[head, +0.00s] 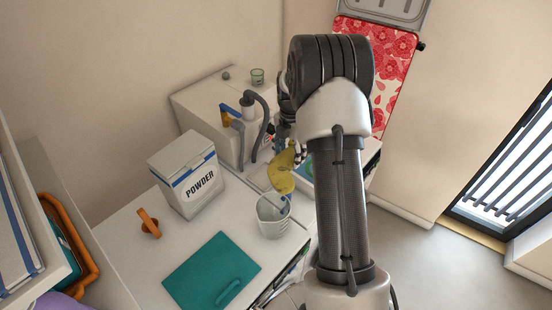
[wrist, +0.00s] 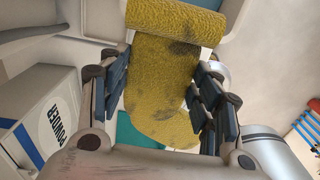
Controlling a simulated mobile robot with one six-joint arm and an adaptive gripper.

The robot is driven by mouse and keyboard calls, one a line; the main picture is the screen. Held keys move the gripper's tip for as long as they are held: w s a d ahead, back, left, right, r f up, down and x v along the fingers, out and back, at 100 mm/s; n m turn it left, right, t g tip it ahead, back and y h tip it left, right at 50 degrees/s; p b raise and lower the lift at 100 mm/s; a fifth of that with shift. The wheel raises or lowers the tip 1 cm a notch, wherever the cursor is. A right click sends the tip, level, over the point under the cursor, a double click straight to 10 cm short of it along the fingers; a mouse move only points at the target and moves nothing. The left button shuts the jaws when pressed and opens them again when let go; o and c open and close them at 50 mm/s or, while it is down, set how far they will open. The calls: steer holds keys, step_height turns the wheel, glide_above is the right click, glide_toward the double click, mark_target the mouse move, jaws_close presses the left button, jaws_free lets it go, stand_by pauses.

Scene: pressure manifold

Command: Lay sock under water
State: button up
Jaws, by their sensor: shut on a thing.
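A yellow sock with dark stains (wrist: 165,60) fills the space between the fingers of my gripper (wrist: 158,105) in the wrist view. The fingers are shut on it, and one end curls over at the top. In the head view the sock (head: 281,172) hangs bent from my gripper, which is mostly hidden behind my arm. Its lower end is just above and behind a pale grey bucket (head: 273,222). Something blue shows at the bucket's rim. I cannot make out any water surface.
A white POWDER box (head: 187,178) stands left of the bucket, with an orange object (head: 149,223) near it. A teal lid or board with a handle (head: 212,272) lies in front. A white unit with grey hoses (head: 222,105) stands behind. Floor is clear at right.

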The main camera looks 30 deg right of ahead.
steer(key=w+d+f, duration=0.2)
steer(key=d, duration=0.7)
steer(key=w+d+f, duration=0.1)
steer(key=d+f, duration=0.2)
steer(key=d, duration=0.6)
steer(key=shift+w, duration=0.35)
steer(key=shift+a+f+b, duration=0.1)
steer(key=shift+f+b, duration=0.05)
steer(key=shift+b, duration=0.15)
steer(key=shift+f+b, duration=3.6)
steer(key=shift+f, duration=1.55)
steer(key=o, duration=0.9)
steer(key=shift+o, duration=0.2)
